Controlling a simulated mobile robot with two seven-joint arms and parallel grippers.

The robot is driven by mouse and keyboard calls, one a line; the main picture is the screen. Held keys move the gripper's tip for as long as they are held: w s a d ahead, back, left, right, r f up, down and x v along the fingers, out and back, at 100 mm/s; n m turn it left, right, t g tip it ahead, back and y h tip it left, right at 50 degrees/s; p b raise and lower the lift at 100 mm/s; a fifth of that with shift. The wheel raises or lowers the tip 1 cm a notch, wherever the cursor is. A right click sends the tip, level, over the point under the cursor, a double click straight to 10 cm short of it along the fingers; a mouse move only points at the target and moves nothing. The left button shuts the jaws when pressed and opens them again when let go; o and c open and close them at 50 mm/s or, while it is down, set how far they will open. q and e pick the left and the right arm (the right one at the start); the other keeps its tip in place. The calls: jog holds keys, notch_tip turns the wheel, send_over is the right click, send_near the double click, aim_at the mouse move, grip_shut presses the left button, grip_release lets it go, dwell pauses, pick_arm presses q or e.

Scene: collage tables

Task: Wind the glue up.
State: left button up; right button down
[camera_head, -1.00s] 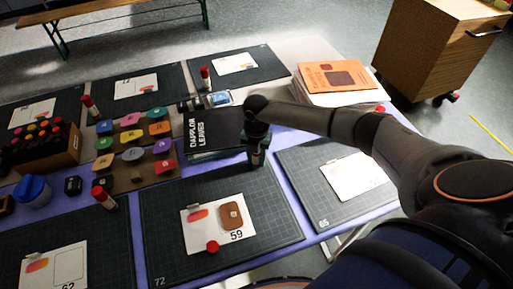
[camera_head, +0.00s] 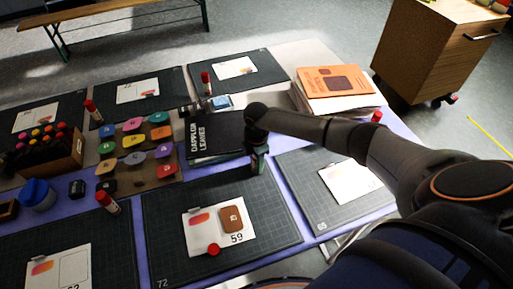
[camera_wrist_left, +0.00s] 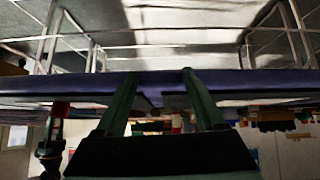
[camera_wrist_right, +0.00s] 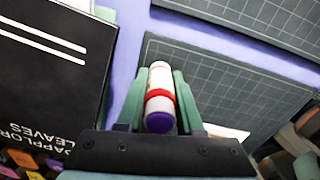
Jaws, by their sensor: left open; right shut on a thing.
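A glue stick (camera_wrist_right: 159,92) with a white body, a red ring and a purple end shows in the right wrist view. My right gripper (camera_wrist_right: 160,77) is shut on it, one green finger on each side, with the purple end towards the camera. In the head view my right gripper (camera_head: 257,168) is at the near right corner of the black book, above the top edge of a cutting mat; the glue stick is mostly hidden there. My left gripper (camera_wrist_left: 160,74) is open and empty in the left wrist view, facing the table's edge.
A red round cap (camera_head: 213,249) sits on the card numbered 59 (camera_head: 239,249) on the near mat (camera_head: 165,222). The black book (camera_head: 221,130) lies behind. Other red-capped sticks (camera_head: 107,200) stand around. A stack of paper (camera_head: 340,100) is at the right back.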

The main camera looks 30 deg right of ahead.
jog(key=m, duration=0.6)
jog(key=shift+s+a, duration=0.1)
jog(key=m, duration=0.4)
jog(key=shift+m, duration=0.4)
jog(key=shift+c, duration=1.9)
grip_release()
